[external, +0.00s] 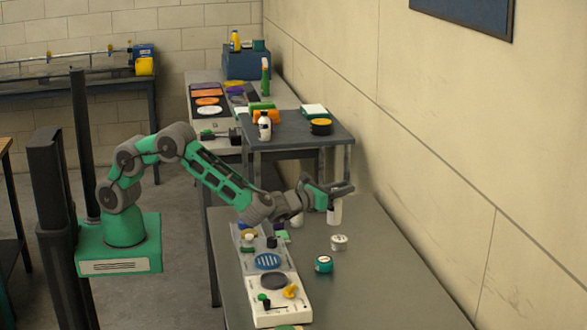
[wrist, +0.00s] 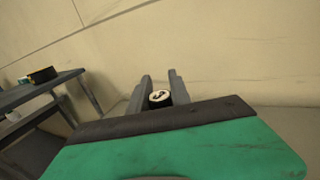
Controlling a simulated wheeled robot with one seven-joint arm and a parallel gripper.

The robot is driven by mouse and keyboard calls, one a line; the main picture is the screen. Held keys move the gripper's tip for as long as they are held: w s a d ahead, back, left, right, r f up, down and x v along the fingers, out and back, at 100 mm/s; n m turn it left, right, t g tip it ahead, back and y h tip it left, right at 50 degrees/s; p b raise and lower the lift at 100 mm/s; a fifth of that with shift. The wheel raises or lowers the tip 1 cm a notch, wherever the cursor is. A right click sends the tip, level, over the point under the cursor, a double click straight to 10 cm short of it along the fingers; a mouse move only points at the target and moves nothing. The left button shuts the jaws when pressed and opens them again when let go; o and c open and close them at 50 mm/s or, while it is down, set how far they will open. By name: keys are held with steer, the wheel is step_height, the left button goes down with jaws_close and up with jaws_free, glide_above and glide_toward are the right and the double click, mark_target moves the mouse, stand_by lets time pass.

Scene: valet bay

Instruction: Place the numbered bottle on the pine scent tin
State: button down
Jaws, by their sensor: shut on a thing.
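My gripper (external: 340,190) is above the front table and shut on a white bottle (external: 334,212), which hangs upright below the fingers. In the wrist view the bottle's round top (wrist: 160,97) shows between the two fingers (wrist: 159,78), pale with a dark mark like a number and a black rim. A small teal tin with a pale, dark-marked top (external: 323,265) stands on the table below the bottle and nearer the camera; it looks like the pine scent tin, but its label is too small to read. The bottle is apart from it.
A small white tin (external: 339,242) stands close behind the teal one. A pale tray (external: 266,312) with discs and small knobs lies at left. A raised dark stand (external: 290,135) with bottles and a black-yellow tin is behind. The table's right side is clear to the wall.

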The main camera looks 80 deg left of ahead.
steer(key=f, duration=0.1)
steer(key=w+f, duration=0.1)
steer(key=f, duration=0.1)
steer(key=w+f+p, duration=0.1)
steer(key=f, duration=0.1)
steer(key=shift+d+f, duration=0.1)
steer(key=shift+d, duration=0.05)
steer(key=shift+f, duration=0.1)
steer(key=c, duration=1.2)
jaws_free()
